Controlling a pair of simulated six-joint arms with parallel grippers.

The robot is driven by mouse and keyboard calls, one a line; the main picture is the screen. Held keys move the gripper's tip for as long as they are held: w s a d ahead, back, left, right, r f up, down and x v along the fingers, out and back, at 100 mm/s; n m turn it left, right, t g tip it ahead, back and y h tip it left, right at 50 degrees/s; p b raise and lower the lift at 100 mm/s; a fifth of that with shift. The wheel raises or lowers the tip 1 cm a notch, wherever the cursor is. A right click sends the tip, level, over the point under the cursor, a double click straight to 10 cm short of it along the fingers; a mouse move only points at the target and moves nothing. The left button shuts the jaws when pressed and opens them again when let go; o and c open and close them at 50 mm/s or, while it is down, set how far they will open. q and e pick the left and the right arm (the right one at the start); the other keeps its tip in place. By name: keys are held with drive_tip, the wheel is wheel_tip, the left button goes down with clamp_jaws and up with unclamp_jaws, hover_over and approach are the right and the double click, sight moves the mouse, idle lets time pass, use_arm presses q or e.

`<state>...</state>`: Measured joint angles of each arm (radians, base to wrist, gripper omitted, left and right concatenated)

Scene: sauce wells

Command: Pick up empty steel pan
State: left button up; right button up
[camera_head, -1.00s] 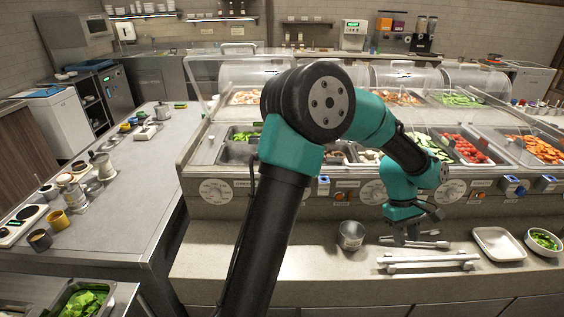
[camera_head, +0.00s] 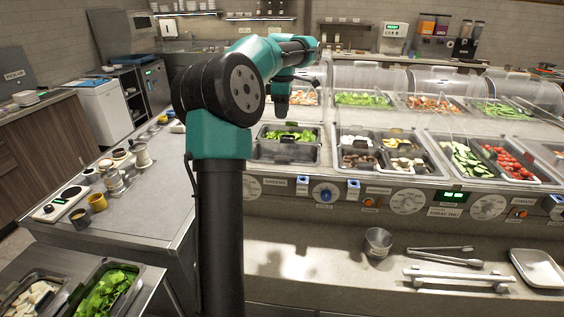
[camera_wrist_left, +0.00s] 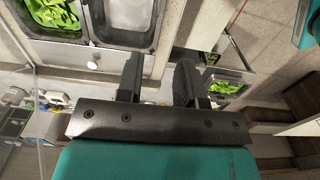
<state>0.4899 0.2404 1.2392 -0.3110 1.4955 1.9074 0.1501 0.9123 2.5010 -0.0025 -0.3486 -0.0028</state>
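In the left wrist view, an empty grey steel pan (camera_wrist_left: 128,20) sits in the counter beside a pan of green leaves (camera_wrist_left: 52,12). In the head view, it appears to be the bare pan (camera_head: 287,152) at the front left of the food counter, just in front of the greens. My left gripper (camera_wrist_left: 158,78) is open and empty, with a clear gap between its fingers, apart from the pan. In the head view, my left gripper (camera_head: 281,104) hangs above the left end of the counter, behind that pan. My right gripper is not in view.
Clear guards and several filled food pans (camera_head: 475,160) line the counter. A small metal cup (camera_head: 378,243), tongs (camera_head: 445,257) and a white tray (camera_head: 540,268) lie on the front ledge. A side counter with jars (camera_head: 97,202) stands at left. The ledge's left part is clear.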

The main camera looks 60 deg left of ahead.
use_arm(q)
hover_over(283, 157)
wheel_tip(283, 157, down, 12)
drive_tip(key=shift+a+f, duration=0.1)
drive_tip(key=shift+f, duration=0.1)
idle(0.5)
drive_tip(key=shift+f, duration=0.1)
drive_tip(key=shift+f, duration=2.5)
clamp_jaws()
drive_tip(key=shift+r, duration=0.1)
